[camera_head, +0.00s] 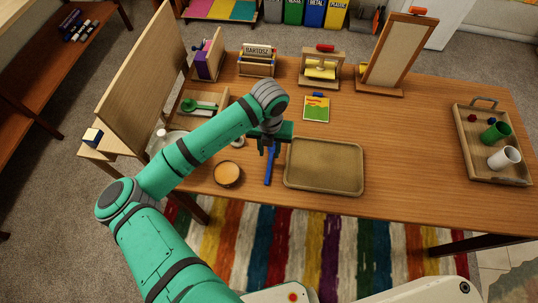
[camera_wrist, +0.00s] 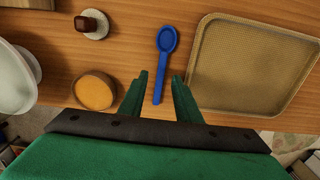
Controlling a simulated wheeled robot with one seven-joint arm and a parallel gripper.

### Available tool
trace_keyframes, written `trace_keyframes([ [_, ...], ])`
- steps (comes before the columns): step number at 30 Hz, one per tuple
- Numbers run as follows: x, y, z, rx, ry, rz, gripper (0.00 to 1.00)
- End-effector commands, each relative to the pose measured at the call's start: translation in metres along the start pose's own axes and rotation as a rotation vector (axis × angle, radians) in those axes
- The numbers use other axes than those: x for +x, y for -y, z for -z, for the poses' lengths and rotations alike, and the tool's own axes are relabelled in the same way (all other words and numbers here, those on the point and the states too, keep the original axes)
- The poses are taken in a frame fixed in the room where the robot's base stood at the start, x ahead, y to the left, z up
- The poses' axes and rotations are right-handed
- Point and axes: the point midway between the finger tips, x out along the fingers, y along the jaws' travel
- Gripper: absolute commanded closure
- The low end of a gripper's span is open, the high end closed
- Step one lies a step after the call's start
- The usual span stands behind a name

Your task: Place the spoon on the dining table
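The blue spoon (camera_wrist: 166,42) lies on the wooden dining table (camera_head: 420,130), with its bowl end away from me and its handle toward the table's front edge. It also shows in the head view (camera_head: 268,170), partly covered by my gripper. My gripper (camera_wrist: 161,76) points down over the spoon, with its two green fingers spread. In the wrist view the spoon's handle appears between the fingers, with gaps on both sides. In the head view my gripper (camera_head: 268,146) is above the spoon's far end; its exact height is hard to tell.
A tan tray (camera_head: 325,189) lies just right of the spoon. A small bowl with an orange top (camera_head: 228,173) stands to the left. A white dish (camera_wrist: 14,80) is farther left. A wooden tray (camera_head: 485,165) with green and white cups is at the far right; table before it is clear.

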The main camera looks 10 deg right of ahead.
Motion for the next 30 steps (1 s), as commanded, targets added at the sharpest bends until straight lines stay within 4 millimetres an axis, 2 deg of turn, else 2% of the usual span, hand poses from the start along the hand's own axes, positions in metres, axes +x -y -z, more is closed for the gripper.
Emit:
trace_keyframes([
  [3,-0.025,0.000,-0.001,0.003,0.002,-0.001,0.70],
  [7,-0.046,0.000,-0.001,0.002,0.002,-0.001,0.70],
  [13,-0.063,0.002,-0.001,0.004,0.001,0.001,0.70],
  [16,-0.064,0.013,-0.004,-0.009,0.017,0.029,0.70],
  [20,-0.064,0.054,-0.018,-0.076,0.086,0.152,0.70],
  [23,-0.070,0.100,-0.034,-0.171,0.156,0.304,0.70],
  [27,-0.088,0.158,-0.056,-0.335,0.235,0.540,0.70],
  [30,-0.105,0.191,-0.069,-0.461,0.268,0.707,0.70],
])
